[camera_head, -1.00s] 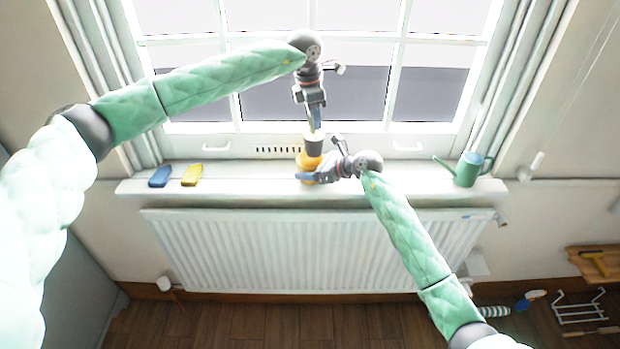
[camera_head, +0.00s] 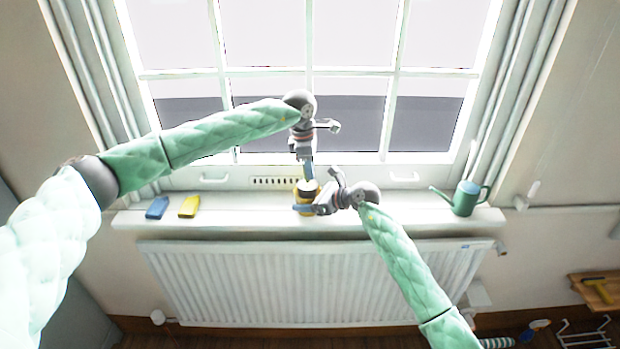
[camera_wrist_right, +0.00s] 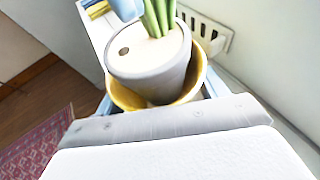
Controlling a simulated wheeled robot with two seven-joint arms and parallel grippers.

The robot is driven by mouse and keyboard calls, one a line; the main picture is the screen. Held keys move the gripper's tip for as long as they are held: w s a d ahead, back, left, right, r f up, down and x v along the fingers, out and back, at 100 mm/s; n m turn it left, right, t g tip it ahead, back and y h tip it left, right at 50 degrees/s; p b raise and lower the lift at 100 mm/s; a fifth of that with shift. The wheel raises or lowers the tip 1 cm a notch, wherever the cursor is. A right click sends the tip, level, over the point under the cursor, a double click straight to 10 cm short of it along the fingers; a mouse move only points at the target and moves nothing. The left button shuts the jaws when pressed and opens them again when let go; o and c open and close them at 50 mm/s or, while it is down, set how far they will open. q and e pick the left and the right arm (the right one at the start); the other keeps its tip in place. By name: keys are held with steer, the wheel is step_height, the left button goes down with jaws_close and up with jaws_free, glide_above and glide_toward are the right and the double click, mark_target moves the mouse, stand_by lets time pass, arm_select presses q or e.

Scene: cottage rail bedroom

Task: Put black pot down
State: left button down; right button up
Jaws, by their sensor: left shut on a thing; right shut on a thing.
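The black pot (camera_head: 308,188) is under my left gripper (camera_head: 308,176), which comes down from above and is shut on it. In the right wrist view the pot (camera_wrist_right: 150,80) looks grey, with a pale top and green stems. It sits at least partly inside the yellow pot (camera_wrist_right: 200,85), whose rim shows around it. I cannot tell whether it touches the bottom. A blue finger of my left gripper shows at the top there. My right gripper (camera_head: 306,208) is shut on the yellow pot (camera_head: 310,213) at the windowsill.
The white windowsill (camera_head: 255,213) runs above a radiator (camera_head: 310,280). The sill between the yellow block and my grippers is free.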

mark_target(311, 181)
arm_select(q)
steer(key=shift+f, duration=1.65)
steer(key=c, duration=1.3)
jaws_free()
steer(key=shift+f, duration=0.1)
steer(key=r, duration=0.4)
steer(key=a+r, duration=0.1)
steer(key=r, duration=0.7)
steer(key=shift+a, duration=0.35)
arm_select(e)
steer(key=o, duration=1.1)
